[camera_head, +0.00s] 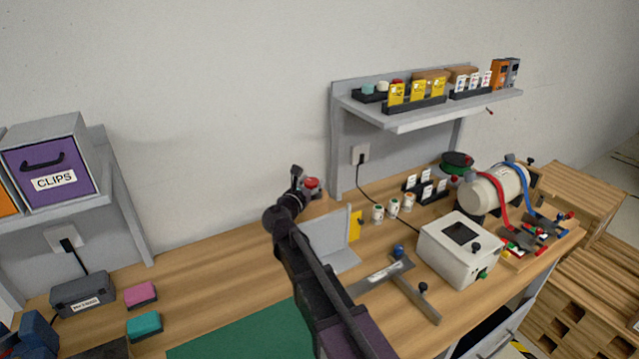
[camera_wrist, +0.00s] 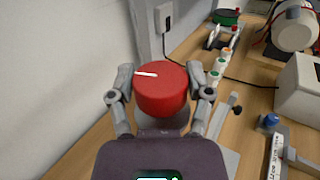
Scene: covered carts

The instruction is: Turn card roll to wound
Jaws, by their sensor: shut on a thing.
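A red round knob (camera_wrist: 163,90) with a white line on its top sits between the two fingers of my gripper (camera_wrist: 163,88) in the wrist view. The fingers press on its left and right sides. The white line points to the left, nearly level in the picture. In the head view my gripper (camera_head: 304,182) is at the red knob (camera_head: 312,183), near the wall at the back of the bench. What the knob is mounted on is hidden by my arm and gripper. I see no label naming a card roll.
A grey angled plate (camera_head: 328,240) and a yellow card (camera_head: 355,225) stand just right of my arm. Small pots (camera_head: 393,206), a white box with a screen (camera_head: 460,248) and a cream cylinder (camera_head: 492,190) are further right. A wall shelf (camera_head: 430,112) hangs above.

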